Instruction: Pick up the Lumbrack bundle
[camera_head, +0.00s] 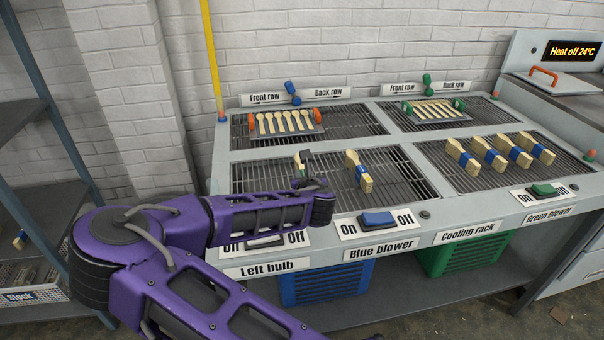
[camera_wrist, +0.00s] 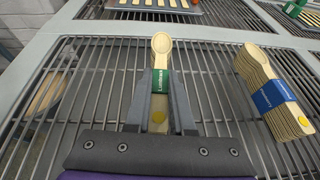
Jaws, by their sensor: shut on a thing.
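My gripper (camera_wrist: 160,105) is shut on a bundle of wooden spoons with a green band (camera_wrist: 160,82), over the front left grate. The spoon bowl (camera_wrist: 161,43) points away from me, and a yellow dot shows near the handle end. The print on the band is too small to read, so I cannot tell if it says Lumbrack. In the head view my gripper (camera_head: 308,172) hides most of this bundle. A blue-banded bundle (camera_wrist: 274,95) lies to its right on the same grate, apart from my gripper; it also shows in the head view (camera_head: 358,171).
Several blue-banded bundles (camera_head: 498,153) stand on the front right grate. Trays of loose spoons (camera_head: 285,123) (camera_head: 433,110) sit on the back grates. Blue (camera_head: 378,220) and green (camera_head: 544,189) switches line the front edge. A yellow pole (camera_head: 211,58) rises at the back left corner.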

